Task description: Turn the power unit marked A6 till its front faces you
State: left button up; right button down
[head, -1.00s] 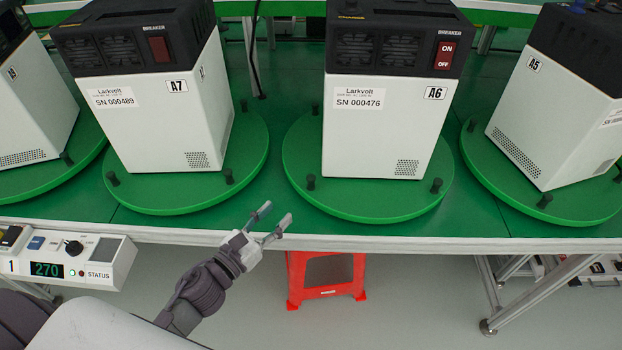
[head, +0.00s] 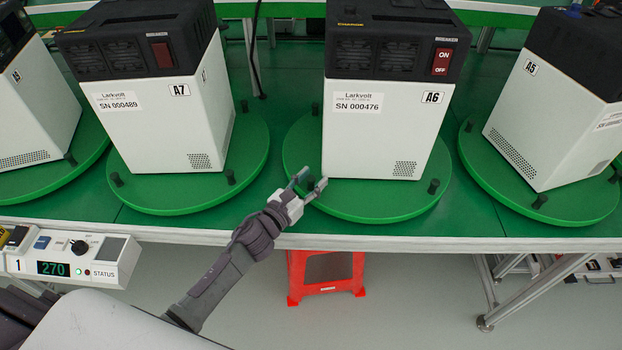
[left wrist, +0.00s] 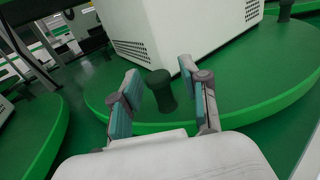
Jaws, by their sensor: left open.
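The power unit marked A6 (head: 376,135) stands upright on a round green turntable (head: 400,207). The side towards me has a white serial label, two fan grilles, a red ON/OFF breaker switch and a small vent. Dark pegs stand on the turntable's rim, one of them at the front right (head: 433,186). My left gripper (head: 313,178) is open at the turntable's front left. In the left wrist view a dark peg (left wrist: 160,92) stands between its spread fingers (left wrist: 160,72), with gaps showing. My right gripper is not in view.
Unit A7 (head: 165,130) stands on a turntable to the left, and unit A5 (head: 540,125) on one to the right. A control box (head: 70,262) reading 270 is at the front left. A red stool (head: 326,275) stands below the table edge.

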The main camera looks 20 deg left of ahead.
pick_arm(q)
grip_shut()
dwell(0.5)
